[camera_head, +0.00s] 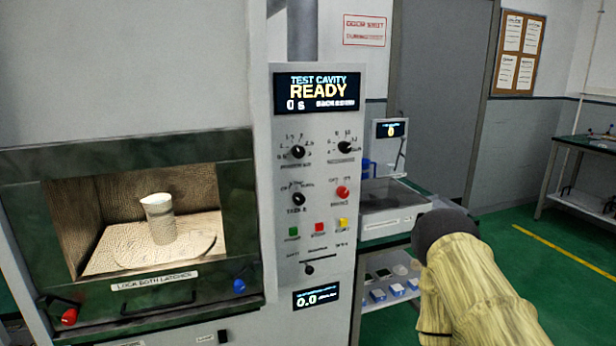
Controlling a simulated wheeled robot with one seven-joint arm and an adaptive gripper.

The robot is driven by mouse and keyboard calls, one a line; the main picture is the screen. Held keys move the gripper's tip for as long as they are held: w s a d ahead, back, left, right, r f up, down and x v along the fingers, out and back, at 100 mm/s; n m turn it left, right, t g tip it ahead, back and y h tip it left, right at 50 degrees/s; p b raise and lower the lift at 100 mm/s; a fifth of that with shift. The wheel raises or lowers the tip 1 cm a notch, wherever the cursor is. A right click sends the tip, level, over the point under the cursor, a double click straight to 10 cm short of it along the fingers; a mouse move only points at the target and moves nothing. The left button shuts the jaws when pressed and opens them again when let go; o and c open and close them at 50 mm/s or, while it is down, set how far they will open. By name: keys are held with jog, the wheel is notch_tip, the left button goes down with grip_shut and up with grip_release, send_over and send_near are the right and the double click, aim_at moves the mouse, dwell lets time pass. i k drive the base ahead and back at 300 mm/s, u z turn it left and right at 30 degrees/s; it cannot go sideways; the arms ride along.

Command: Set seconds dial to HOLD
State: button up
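The microwave generator's control panel (319,230) stands right of the cavity. It carries a black upper-left knob (298,152), a black upper-right knob (345,147), a black middle-left knob (298,199), a red knob (343,192) and a small black lower knob (309,269). Their labels are too blurred to read, so I cannot tell which is the seconds dial or where HOLD is. The top display (317,92) reads "TEST CAVITY READY" and "0 s". My beige arm with a dark rounded end shows at lower right, apart from the panel. No gripper fingers show.
Green, red and yellow buttons sit mid-panel. A cart (393,228) stands right of the panel, beside my arm. Green floor (540,250) is clear farther right.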

aim_at(344, 148)
jog(key=k, duration=1.2)
jog(key=u, duration=0.65)
jog(key=i, duration=1.6)
jog(key=z, duration=0.7)
